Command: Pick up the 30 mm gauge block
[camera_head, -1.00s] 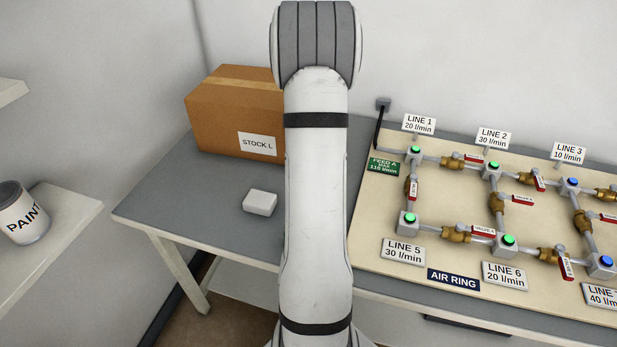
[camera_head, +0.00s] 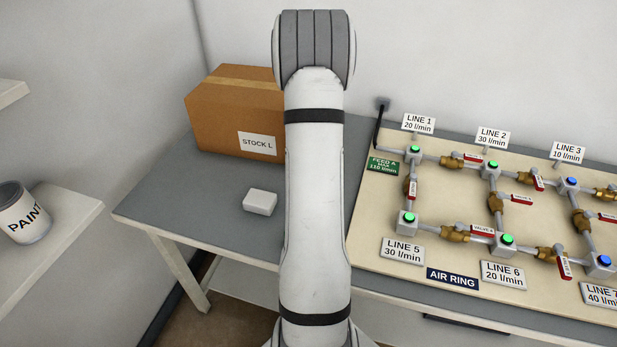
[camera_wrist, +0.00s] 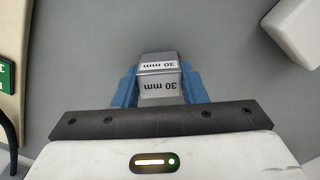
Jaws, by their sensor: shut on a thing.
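The 30 mm gauge block (camera_wrist: 160,80) is a small grey metal block with white "30 mm" labels. In the wrist view it sits between the blue fingers of my gripper (camera_wrist: 159,88), which are shut on it from both sides. The grey bench top (camera_wrist: 205,35) is behind the block; I cannot tell whether the block touches it or is clear of it. In the head view my arm hides the gripper and the block.
A white block (camera_head: 260,202) lies on the bench left of my arm and also shows in the wrist view (camera_wrist: 297,28). A "STOCK L" carton (camera_head: 232,115) stands behind it. The air ring board (camera_head: 365,235) with pipes and valves fills the right side. A paint can (camera_head: 22,212) stands on a left shelf.

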